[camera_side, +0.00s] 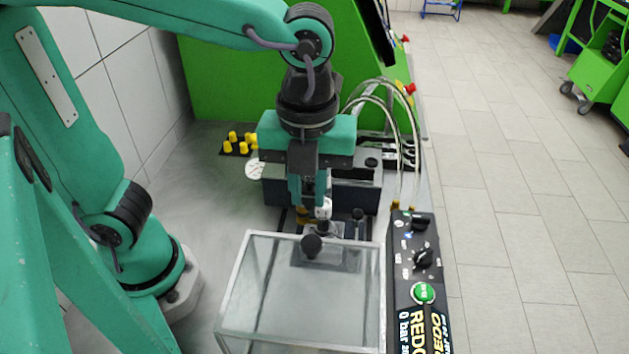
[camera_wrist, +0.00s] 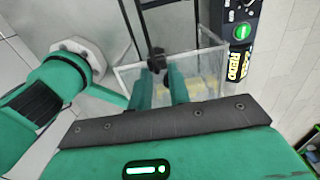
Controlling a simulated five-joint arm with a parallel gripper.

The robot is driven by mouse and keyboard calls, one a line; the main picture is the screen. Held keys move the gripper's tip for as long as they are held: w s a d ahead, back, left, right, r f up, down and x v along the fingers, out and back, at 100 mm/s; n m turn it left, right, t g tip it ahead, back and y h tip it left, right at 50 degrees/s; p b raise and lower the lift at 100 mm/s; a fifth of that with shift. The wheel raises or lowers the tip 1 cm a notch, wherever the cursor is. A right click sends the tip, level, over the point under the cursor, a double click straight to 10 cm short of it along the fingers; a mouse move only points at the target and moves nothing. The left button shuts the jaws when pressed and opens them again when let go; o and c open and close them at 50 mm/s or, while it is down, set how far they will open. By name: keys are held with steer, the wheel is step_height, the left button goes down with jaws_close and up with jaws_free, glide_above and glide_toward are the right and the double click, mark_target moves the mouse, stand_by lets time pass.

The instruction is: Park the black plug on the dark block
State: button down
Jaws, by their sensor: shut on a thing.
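My gripper (camera_side: 313,203) points down behind the clear box and is shut. In the wrist view its two fingers (camera_wrist: 161,76) show a black, knobbed piece between and just beyond their tips, which looks like the black plug (camera_wrist: 157,60). In the side view the grip is small and partly hidden by the fingers, so the plug's seating is unclear. The dark block (camera_side: 348,194) stands just behind and to the right of the fingers, with a lighter top and a small black piece on it.
The clear box (camera_side: 300,300) with metal edges stands in front of the gripper. A black knob (camera_side: 312,246) shows at its back edge. A control panel (camera_side: 412,250) lies right; yellow caps (camera_side: 238,143) stand back left. Looped hoses (camera_side: 383,92) rise behind right.

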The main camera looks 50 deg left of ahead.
steer(key=shift+w+d+r, duration=0.1)
steer(key=shift+d+r, duration=0.1)
steer(key=w+a+f+n, duration=0.2)
steer(key=w+a, duration=0.2)
steer(key=w, duration=0.5)
steer(key=w+a+f+n, duration=0.2)
steer(key=w+a+f, duration=0.1)
steer(key=w, duration=0.6)
steer(key=w+a+f+n, duration=0.1)
steer(key=w+a+f, duration=0.1)
steer(key=w+a, duration=0.3)
steer(key=w, duration=0.4)
steer(key=shift+a+f+n, duration=0.2)
steer(key=shift+a+n, duration=0.05)
steer(key=shift+n, duration=0.15)
steer(key=shift+f, duration=0.15)
steer(key=shift+f, duration=1.95)
steer(key=shift+d+f, duration=0.1)
steer(key=shift+f, duration=0.65)
